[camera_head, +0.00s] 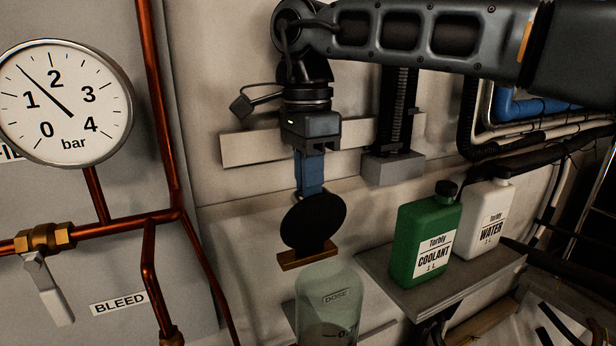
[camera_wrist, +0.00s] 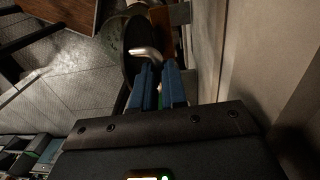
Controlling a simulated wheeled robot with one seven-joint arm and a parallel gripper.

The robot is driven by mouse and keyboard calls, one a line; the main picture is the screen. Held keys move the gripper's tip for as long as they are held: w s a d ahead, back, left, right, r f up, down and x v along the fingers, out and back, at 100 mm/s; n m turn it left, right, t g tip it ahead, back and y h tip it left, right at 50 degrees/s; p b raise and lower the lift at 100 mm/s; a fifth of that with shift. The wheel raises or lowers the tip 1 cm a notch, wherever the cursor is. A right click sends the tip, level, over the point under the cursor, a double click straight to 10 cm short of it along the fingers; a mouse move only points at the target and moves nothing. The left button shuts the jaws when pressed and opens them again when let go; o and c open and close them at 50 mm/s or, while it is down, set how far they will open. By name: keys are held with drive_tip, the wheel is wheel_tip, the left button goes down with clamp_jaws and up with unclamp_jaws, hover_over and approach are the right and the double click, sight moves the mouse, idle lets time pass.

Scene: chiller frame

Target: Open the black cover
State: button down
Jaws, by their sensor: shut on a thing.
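The black cover (camera_head: 313,222) is a round black disc, seen standing steeply upright above a brass-coloured block (camera_head: 307,257) near the wall. In the wrist view the cover (camera_wrist: 129,62) shows nearly edge-on, with a pale curved handle (camera_wrist: 146,51) at its face. My gripper (camera_head: 309,188) points down with its blue fingers at the cover's upper edge. In the wrist view my gripper (camera_wrist: 158,68) has its fingertips close together at the handle's end, shut on it. The exact grip contact is partly hidden.
A clear greenish DOSE vessel (camera_head: 328,308) stands just below the cover. A green coolant bottle (camera_head: 424,240) and a white water bottle (camera_head: 484,222) stand on a grey shelf (camera_head: 440,285) to the right. A pressure gauge (camera_head: 62,100) and copper pipes (camera_head: 160,90) are at left.

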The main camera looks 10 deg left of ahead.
drive_tip(key=shift+w+d+f, duration=0.15)
drive_tip(key=shift+d+f, duration=0.25)
drive_tip(key=shift+d, duration=0.05)
drive_tip(key=c, duration=1.2)
unclamp_jaws()
drive_tip(key=shift+w+r, duration=0.1)
drive_tip(key=shift+o, duration=0.2)
drive_tip(key=shift+r, duration=0.1)
drive_tip(key=r, duration=0.2)
drive_tip(key=r+b, duration=0.1)
drive_tip(key=r, duration=0.4)
drive_tip(key=shift+a+r, duration=0.25)
drive_tip(key=shift+a, duration=0.15)
